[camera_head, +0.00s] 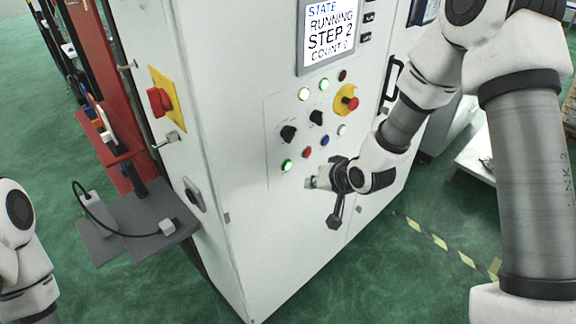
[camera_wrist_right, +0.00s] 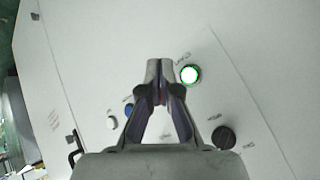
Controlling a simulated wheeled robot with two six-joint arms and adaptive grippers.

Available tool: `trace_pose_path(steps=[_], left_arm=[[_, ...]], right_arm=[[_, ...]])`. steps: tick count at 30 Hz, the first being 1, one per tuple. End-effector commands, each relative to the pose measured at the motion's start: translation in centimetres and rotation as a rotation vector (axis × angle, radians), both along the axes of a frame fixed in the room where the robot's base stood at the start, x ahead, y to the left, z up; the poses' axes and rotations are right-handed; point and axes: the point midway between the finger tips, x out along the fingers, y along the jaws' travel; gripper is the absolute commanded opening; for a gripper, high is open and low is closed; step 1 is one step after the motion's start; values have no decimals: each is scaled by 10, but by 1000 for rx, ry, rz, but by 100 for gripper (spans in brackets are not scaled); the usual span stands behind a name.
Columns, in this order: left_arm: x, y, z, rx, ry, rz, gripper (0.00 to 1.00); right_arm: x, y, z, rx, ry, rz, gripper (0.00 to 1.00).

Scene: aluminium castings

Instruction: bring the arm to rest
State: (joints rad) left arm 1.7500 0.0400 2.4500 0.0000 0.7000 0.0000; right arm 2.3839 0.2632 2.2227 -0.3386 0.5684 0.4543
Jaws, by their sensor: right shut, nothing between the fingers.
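My right gripper (camera_head: 312,183) is shut and empty in front of the lower part of the white cabinet's button panel (camera_head: 268,130). In the right wrist view the closed fingertips (camera_wrist_right: 158,66) are beside a lit green button (camera_wrist_right: 190,75). I cannot tell whether they touch the panel. In the head view a green button (camera_head: 287,165) is just left of the gripper. Part of my left arm (camera_head: 22,255) shows at the left edge, but its gripper is out of view.
The cabinet carries a screen (camera_head: 331,30) reading RUNNING STEP 2, black knobs (camera_head: 288,133) and a red emergency button (camera_head: 347,100) on yellow. A grey shelf (camera_head: 150,228) juts from its left side.

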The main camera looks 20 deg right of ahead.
Motion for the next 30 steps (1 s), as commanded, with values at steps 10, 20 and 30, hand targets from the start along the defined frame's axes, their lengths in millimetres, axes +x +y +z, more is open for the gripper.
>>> trace_pose_path(steps=[10, 20, 30], left_arm=[[0, 0, -15, 0, 0, 0, 92], [0, 0, -90, 0, 0, 0, 92], [0, 0, -114, 0, 0, 0, 92]], right_arm=[[-12, 1, -42, -5, 55, 5, 0], [-166, 21, -277, -87, 493, 67, 0], [-299, 8, -339, -325, 709, 279, 0]])
